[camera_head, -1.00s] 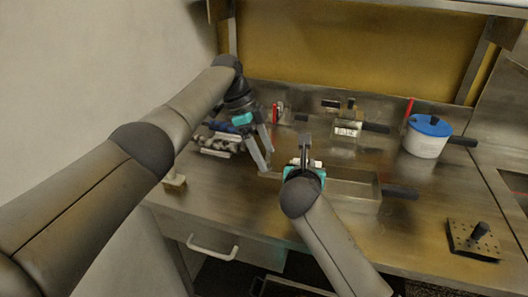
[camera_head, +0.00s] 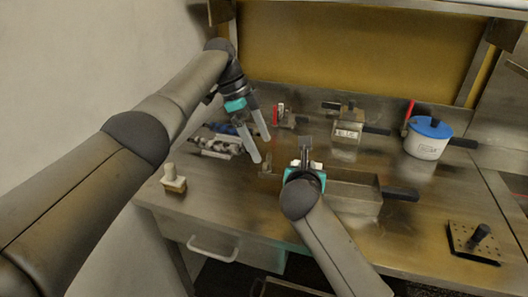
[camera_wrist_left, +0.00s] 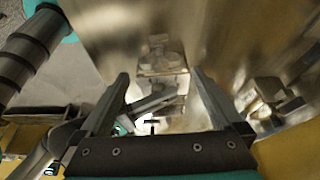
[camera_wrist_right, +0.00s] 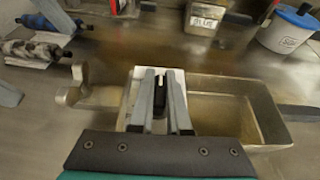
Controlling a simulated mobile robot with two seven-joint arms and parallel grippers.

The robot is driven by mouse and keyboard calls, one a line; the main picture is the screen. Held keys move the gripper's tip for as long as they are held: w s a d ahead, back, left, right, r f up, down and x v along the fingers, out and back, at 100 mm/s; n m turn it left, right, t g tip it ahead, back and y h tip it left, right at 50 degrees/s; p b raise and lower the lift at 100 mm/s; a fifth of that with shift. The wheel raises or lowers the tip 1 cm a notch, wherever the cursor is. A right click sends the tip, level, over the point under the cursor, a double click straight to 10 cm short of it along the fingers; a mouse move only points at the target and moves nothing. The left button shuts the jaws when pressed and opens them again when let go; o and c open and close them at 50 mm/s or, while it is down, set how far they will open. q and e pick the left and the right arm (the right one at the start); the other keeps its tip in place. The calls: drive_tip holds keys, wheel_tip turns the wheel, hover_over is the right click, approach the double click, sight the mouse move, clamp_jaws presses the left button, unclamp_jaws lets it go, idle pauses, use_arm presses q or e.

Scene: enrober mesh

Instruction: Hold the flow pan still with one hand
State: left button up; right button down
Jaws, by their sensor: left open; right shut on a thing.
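The flow pan is a long, shallow metal pan (camera_head: 352,205) with a black handle on its right, lying on the counter. My right gripper (camera_head: 305,146) is shut at the pan's left end. In the right wrist view, a white block with a dark piece sits between my right fingers (camera_wrist_right: 162,88); the fingers hide the exact contact. The pan's trough (camera_wrist_right: 225,112) extends right of them, and a metal lug sticks out left. My left gripper (camera_head: 260,148) is open and empty, above the counter left of the pan. Its fingers (camera_wrist_left: 160,78) are spread in the left wrist view.
A pale knobbed block (camera_head: 174,180) stands at the front left edge. A blue-lidded white pot (camera_head: 428,140) is at back right, a perforated plate with a knob (camera_head: 474,240) at front right. Small metal fixtures line the back.

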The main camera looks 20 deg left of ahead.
use_arm(q)
drive_tip(key=v, duration=0.8)
use_arm(e)
drive_tip(key=c, duration=0.8)
unclamp_jaws()
drive_tip(key=shift+s, duration=0.15)
